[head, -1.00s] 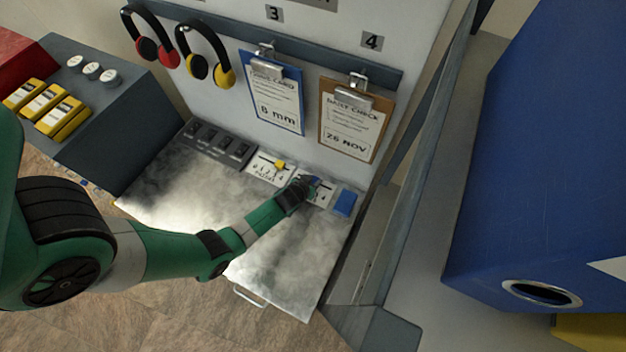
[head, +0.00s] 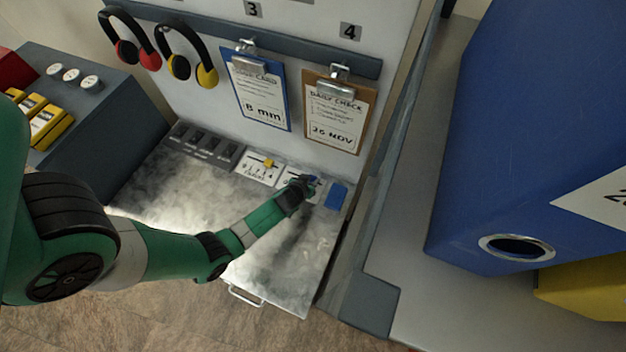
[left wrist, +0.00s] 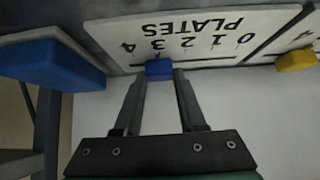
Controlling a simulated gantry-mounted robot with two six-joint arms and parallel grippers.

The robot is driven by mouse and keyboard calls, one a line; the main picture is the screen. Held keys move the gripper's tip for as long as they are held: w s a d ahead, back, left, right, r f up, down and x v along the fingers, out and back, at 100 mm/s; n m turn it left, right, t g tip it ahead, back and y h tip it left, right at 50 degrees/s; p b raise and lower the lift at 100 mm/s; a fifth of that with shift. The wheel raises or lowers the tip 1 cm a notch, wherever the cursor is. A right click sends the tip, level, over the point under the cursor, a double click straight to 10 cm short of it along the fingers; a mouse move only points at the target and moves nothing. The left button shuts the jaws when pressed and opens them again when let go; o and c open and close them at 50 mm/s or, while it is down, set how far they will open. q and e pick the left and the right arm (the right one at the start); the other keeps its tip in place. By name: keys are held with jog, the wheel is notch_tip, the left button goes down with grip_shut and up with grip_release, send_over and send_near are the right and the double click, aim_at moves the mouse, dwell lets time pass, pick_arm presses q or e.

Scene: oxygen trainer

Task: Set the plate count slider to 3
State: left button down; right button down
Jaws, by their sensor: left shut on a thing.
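The plates slider panel (left wrist: 195,38) shows upside down in the left wrist view, with the digits 0 to 4 in a row. Its blue slider knob (left wrist: 159,69) lines up with the digit 3. My left gripper (left wrist: 160,78) is shut on this knob, one finger on each side. In the head view my left gripper (head: 304,184) is over the panel at the back of the metal worktop and hides most of it. A bit of the blue knob (head: 313,180) shows at the fingertips. My right gripper is not in view.
A yellow slider knob (head: 269,164) is on the panel to the left. A blue block (head: 337,195) is close on the right. Clipboards (head: 333,115) hang on the wall above. The metal worktop (head: 190,200) is bare in front. A large blue binder (head: 530,130) stands at the right.

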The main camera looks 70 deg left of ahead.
pick_arm(q)
jog(key=shift+c, duration=2.4)
grip_release()
jog(key=shift+s+a, duration=0.1)
jog(key=p+v, duration=0.3)
jog(key=v, duration=0.8)
jog(key=shift+s+r, duration=0.15)
jog(key=shift+r, duration=0.05)
jog(key=shift+r, duration=0.1)
